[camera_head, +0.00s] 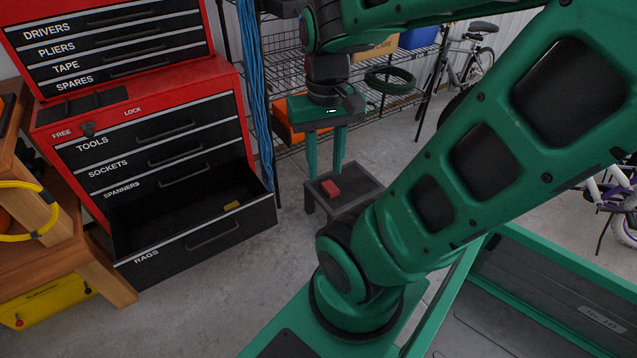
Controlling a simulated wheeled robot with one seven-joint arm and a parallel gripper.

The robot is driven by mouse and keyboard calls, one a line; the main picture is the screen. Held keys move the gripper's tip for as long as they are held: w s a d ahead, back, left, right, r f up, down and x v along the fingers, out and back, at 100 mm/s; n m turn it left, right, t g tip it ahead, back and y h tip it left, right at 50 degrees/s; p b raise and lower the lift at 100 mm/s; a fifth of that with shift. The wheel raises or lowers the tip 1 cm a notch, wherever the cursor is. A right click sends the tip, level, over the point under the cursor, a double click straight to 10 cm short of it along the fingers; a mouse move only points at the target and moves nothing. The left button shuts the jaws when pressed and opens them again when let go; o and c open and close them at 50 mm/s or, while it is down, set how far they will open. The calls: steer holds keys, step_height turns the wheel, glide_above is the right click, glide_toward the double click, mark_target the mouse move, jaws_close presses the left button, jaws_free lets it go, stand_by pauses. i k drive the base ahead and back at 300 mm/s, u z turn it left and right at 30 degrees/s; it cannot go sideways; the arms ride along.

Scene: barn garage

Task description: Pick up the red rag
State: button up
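A small red folded rag (330,188) lies on top of a low dark stool (363,182). My gripper (325,173) points down with its two green fingers spread apart. In the picture the fingers are just above and behind the rag. The gap between them looks empty. I cannot tell exactly how far the fingertips are from the rag.
A red tool chest (215,80) stands at the left, its bottom drawer labelled RAGS (205,238) pulled open with a small yellow item (232,205) inside. Wire shelving (285,70) and a blue cable bundle (254,90) are behind. Bare floor surrounds the stool.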

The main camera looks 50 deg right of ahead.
mark_target(328, 187)
steer(key=z, duration=0.4)
steer(key=i, duration=0.95)
steer(key=z, duration=1.05)
steer(key=i, duration=0.45)
steer(key=z, duration=0.3)
